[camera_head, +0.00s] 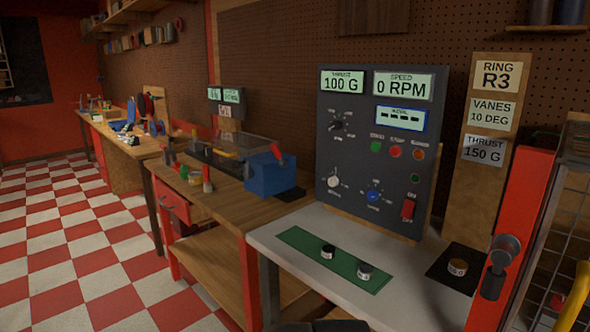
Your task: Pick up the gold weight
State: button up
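A small round weight with a gold-brown top (457,267) sits on a black pad (440,274) at the right end of the pale grey bench top. Two other small weights stand on a green mat (308,248) to its left: one with a black top (328,251) and one with a grey top (364,270). A dark shape shows at the bottom edge of the picture, too cut off to identify. My gripper's fingers do not show.
A dark control panel (345,240) stands behind the mat, reading thrust 100 G and 0 RPM. A signboard (478,190) reads R3, 10 DEG and 150 G. A red post (520,230) with a dark latch and a wire cage stand close right of the pad. Bench space between mat and pad is clear.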

aim_at(457, 267)
jog(key=z, duration=1.35)
